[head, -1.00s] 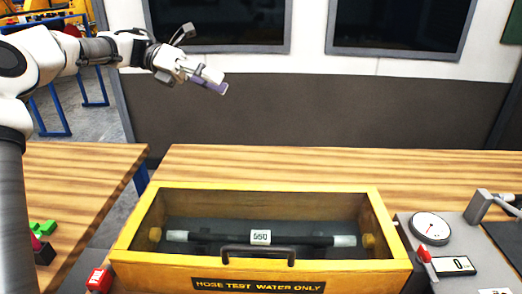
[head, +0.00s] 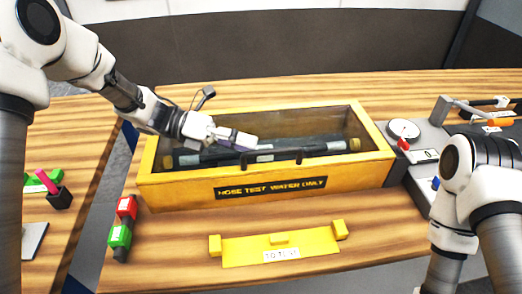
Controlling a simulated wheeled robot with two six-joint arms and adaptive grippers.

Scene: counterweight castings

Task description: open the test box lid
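The yellow test box (head: 165,191) stands on the wooden bench, with a "HOSE TEST WATER ONLY" label on its front. A dark handle (head: 285,153) sits at its front top edge. The top looks clear, and I see no raised lid. A dark hose with pale ends (head: 300,149) lies inside, partly hidden by my gripper. My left gripper (head: 243,140) is over the box, just left of the handle and apparently not holding it. Its finger gap is too small to judge. My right arm shows at the right edge, but its gripper is out of view.
A yellow bracket plate (head: 240,250) lies on the bench in front of the box. Red (head: 126,207) and green (head: 120,236) button blocks stand at the left. A gauge (head: 403,130) and a grey fixture (head: 425,150) are right of the box.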

